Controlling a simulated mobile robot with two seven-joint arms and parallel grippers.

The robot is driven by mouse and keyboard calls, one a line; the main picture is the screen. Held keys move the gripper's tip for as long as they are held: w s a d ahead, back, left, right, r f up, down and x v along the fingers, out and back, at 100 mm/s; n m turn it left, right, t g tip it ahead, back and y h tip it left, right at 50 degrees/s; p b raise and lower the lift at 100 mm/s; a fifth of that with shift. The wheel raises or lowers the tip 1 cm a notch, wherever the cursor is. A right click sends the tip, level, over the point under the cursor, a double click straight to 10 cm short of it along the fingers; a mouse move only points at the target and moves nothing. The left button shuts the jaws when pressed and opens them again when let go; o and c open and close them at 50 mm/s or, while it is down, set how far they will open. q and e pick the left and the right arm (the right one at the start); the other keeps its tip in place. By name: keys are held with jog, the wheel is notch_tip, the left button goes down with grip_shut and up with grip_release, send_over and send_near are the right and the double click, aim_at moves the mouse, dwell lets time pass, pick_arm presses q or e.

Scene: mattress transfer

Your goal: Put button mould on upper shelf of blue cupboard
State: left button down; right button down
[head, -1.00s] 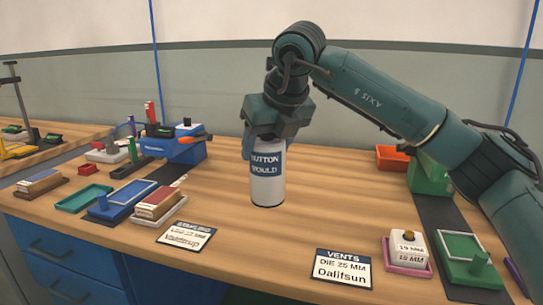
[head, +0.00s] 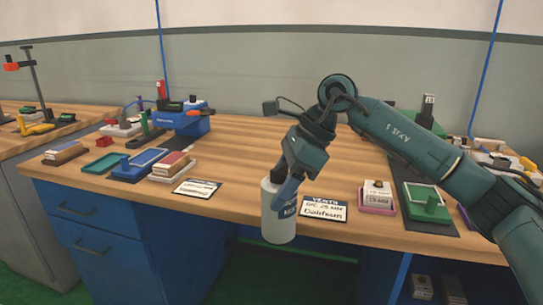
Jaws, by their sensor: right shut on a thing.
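The button mould is a white cylinder (head: 277,222) with a dark blue label, its text partly turned away. My right gripper (head: 284,184) is shut on its top from above. It holds the mould nearly upright at the bench's front edge, overlapping the dark opening under the bench top in the head view. The blue cupboard (head: 185,245) is the bench's base, with drawers and a door at the left and an open space in the middle. A low compartment at the lower right holds small items (head: 422,288). My left gripper is not in view.
The wooden bench top (head: 250,130) is clear in the middle. Blue vice (head: 185,122), trays and blocks stand at the left. A white label card (head: 324,209), a block on a pink tray (head: 377,198) and a green fixture (head: 425,203) lie at the right front.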

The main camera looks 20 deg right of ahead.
aim_at(291, 219)
jog(key=s+f+n+g, duration=0.1)
jog(key=f+n, duration=0.1)
jog(key=n, duration=0.1)
jog(key=s+f+n+g, duration=0.1)
jog(key=f+n+g, duration=0.1)
jog(key=n, duration=0.1)
jog(key=s+f+n+g+h, duration=0.1)
jog(key=f+n, duration=0.2)
jog(key=shift+s+d+n+g, duration=0.25)
jog(key=shift+d+n+g, duration=0.1)
jog(key=shift+n+g, duration=0.05)
jog(key=s+d+f+n+g+h, duration=0.1)
jog(key=s+f+n+g+h, duration=0.1)
jog(key=s+f+n+h, duration=0.2)
notch_tip(291, 219, down, 3)
jog(key=n, duration=0.6)
jog(key=shift+d+n+h, duration=0.3)
